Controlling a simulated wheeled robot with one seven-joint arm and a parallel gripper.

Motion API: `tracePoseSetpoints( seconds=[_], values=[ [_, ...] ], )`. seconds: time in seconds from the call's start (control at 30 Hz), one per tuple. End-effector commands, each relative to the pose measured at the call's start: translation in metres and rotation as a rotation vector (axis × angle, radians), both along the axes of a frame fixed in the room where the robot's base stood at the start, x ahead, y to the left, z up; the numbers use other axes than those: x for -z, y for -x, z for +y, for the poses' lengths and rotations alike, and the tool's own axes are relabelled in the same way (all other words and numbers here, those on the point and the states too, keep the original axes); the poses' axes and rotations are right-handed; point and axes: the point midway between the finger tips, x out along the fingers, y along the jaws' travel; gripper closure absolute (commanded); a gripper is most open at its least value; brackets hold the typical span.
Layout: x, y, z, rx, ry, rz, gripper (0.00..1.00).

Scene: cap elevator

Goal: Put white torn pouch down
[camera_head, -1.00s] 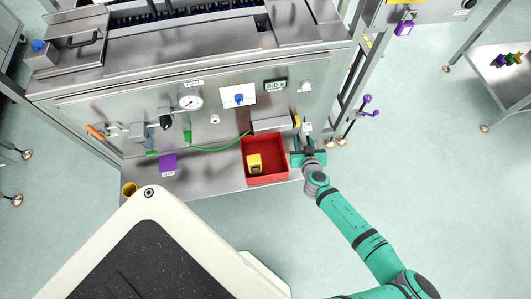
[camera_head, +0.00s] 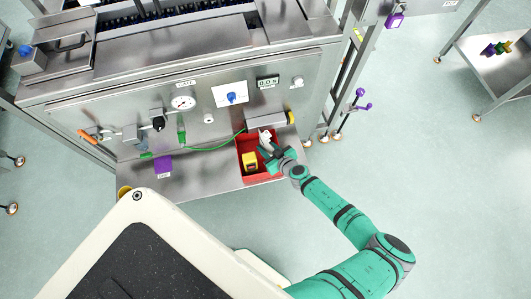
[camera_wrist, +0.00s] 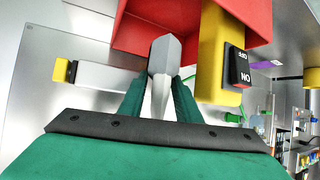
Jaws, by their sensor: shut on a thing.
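A white torn pouch (camera_head: 265,137) is between the fingers of my gripper (camera_head: 270,152) at the right part of the red bin. In the wrist view the pouch (camera_wrist: 163,75) stands out as a pale, angular piece between the green fingers of my gripper (camera_wrist: 160,98). The gripper is shut on it. The red bin (camera_head: 262,179) sits on the steel shelf, and its red wall (camera_wrist: 135,35) also shows close ahead in the wrist view. I cannot tell whether the pouch touches the bin.
A yellow box with a black ON/OFF switch (camera_head: 250,161) is in the bin, close beside my gripper in the wrist view (camera_wrist: 213,55). A grey bar with a yellow end (camera_head: 268,122) lies behind the bin. A purple block (camera_head: 163,167) is left; bare shelf (camera_head: 205,176) lies between.

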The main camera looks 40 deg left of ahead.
Motion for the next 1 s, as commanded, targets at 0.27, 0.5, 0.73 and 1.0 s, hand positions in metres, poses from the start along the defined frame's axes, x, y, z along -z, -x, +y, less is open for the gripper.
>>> tracePoseSetpoints(
  seconds=[0.27, 0.5, 0.73, 1.0],
  values=[
    [0.040, 0.001, 0.001, 0.004, -0.001, 0.003, 1.00],
    [0.054, -0.001, -0.001, 0.002, 0.000, 0.000, 1.00],
    [0.070, 0.002, 0.001, 0.001, 0.000, 0.004, 1.00],
    [0.092, 0.000, 0.000, 0.001, 0.001, 0.001, 1.00]
  ],
)
